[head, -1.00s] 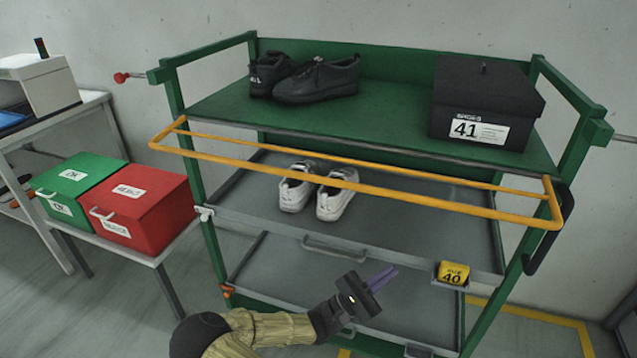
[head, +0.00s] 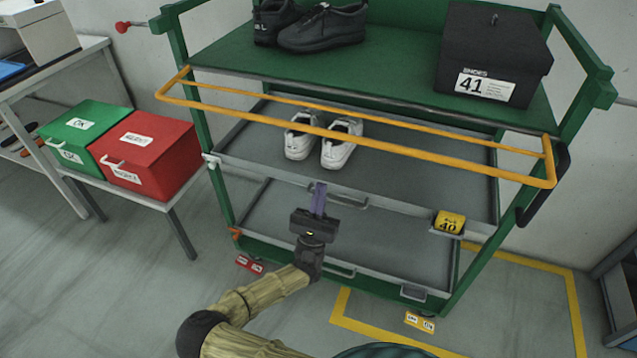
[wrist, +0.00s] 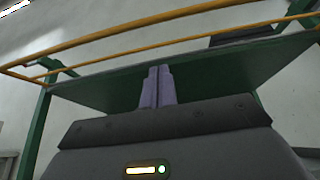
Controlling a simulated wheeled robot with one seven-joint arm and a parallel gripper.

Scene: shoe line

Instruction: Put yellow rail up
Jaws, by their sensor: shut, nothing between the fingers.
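The yellow rail (head: 350,142) is a long bar frame across the front of the green cart, just below the top shelf and in front of the middle shelf. It also runs across the upper part of the wrist view (wrist: 140,35), above my gripper. My gripper (head: 319,188) is shut and empty, with its purple fingers pointing up. In the head view it appears below the rail, in front of the middle shelf's front edge. The gripper also shows in the wrist view (wrist: 157,85). The fingers are apart from the rail.
Black shoes (head: 320,28) and a black box marked 41 (head: 492,55) sit on the top shelf (head: 395,75). White shoes (head: 342,148) sit on the middle shelf (head: 425,180). Red (head: 150,150) and green (head: 80,130) bins stand left.

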